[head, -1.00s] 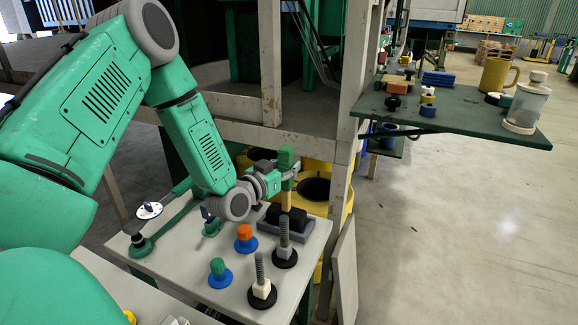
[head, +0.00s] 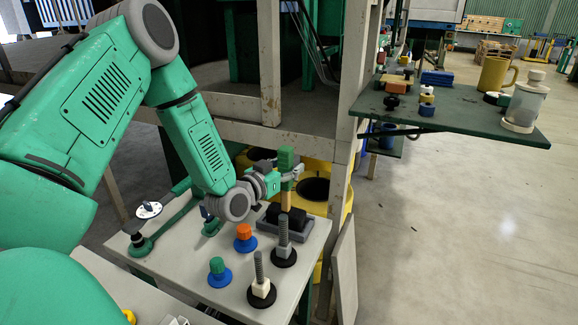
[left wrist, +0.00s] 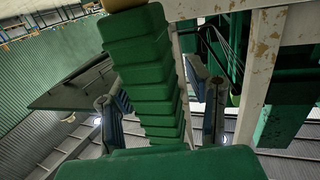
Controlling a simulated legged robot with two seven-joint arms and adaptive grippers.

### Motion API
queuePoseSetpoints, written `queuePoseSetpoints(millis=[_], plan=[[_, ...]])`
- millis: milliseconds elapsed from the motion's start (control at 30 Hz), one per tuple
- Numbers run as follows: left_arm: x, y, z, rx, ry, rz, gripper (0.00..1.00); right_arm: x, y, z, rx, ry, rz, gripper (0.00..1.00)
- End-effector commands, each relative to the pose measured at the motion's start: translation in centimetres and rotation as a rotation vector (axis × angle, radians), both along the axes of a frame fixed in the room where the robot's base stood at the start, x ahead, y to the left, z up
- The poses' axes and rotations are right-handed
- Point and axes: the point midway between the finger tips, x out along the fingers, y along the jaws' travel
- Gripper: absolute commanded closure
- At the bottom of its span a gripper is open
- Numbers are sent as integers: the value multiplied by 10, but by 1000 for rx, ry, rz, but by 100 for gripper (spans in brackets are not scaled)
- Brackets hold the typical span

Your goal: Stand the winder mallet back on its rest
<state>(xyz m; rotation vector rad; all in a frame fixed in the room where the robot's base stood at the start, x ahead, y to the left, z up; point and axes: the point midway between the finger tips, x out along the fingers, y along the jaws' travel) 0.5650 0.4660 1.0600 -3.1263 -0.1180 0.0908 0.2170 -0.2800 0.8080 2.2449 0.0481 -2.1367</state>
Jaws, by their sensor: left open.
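The winder mallet has a green head (head: 287,158) and a tan handle (head: 286,196). It stands upright, head up, with its handle's lower end at the black rest (head: 297,217) on the small table. The exact seating is too small to tell. My left gripper (head: 291,176) is open beside the mallet, just below its head. In the left wrist view the stepped green mallet head (left wrist: 140,62) shows between the spread fingers of the left gripper (left wrist: 163,110), with gaps on both sides. My right gripper is not in view.
The small table (head: 205,293) also holds an orange knob (head: 244,232), a green knob (head: 217,266) and two threaded posts (head: 283,238) (head: 260,270) close in front of the rest. A wooden frame post (head: 340,150) rises behind. A green shelf (head: 455,112) juts out at right.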

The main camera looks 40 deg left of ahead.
Motion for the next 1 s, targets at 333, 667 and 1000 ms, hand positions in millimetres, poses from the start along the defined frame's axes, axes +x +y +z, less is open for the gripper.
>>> queuePoseSetpoints(millis=[333,667,1000], plan=[[-6,0,1,1,-1,0,55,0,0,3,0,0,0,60],[-20,-2,2,0,-2,0,55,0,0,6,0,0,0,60],[-33,-3,3,1,-2,0,55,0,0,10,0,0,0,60]])
